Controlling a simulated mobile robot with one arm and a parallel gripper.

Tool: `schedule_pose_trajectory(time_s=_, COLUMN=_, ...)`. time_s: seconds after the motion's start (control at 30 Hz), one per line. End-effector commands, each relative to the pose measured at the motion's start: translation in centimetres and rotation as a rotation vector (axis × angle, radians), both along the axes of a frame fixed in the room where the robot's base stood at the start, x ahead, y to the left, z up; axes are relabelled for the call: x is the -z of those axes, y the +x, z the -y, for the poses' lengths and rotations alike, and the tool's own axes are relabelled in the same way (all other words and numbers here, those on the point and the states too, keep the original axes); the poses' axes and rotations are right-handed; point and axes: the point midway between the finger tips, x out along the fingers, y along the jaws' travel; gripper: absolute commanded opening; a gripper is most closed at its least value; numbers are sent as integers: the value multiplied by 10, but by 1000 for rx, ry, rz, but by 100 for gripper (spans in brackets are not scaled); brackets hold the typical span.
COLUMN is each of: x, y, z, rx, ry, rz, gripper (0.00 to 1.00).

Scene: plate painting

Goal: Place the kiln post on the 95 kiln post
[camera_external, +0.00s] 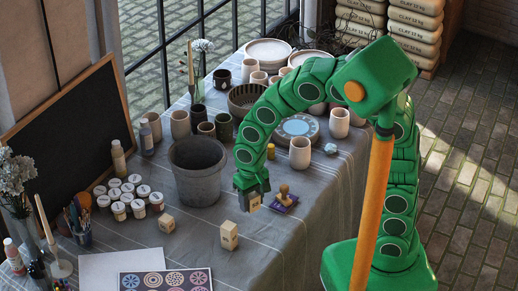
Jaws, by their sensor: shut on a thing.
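My gripper (252,195) points down over the table. It is shut on a small beige block, a kiln post (254,203), mostly hidden between the fingers. A second beige kiln post (229,235) stands on the cloth below and slightly left of my gripper, with dark marks on its side. The marks are too small to read, so I cannot tell which post is the 95 one.
A wooden stamp on a purple pad (285,198) lies close to the right of my gripper. A large grey bucket (198,172) stands to the left. Paint jars (130,198), a white sheet (113,268) and a pattern card (166,281) lie left. The cloth around the second post is clear.

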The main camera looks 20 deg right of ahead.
Motion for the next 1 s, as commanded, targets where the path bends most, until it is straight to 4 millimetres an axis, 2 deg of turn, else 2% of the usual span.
schedule_pose_trajectory(time_s=0.27, x=15, y=19, z=-24, rx=0, ry=-1, rz=-2, gripper=11)
schedule_pose_trajectory(time_s=0.6, x=48, y=36, z=-46, rx=-1, ry=0, rz=0, gripper=11)
schedule_pose_trajectory(time_s=0.8, x=62, y=43, z=-55, rx=0, ry=0, rz=1, gripper=11)
schedule_pose_trajectory(time_s=1.0, x=66, y=46, z=-58, rx=0, ry=0, rz=1, gripper=11)
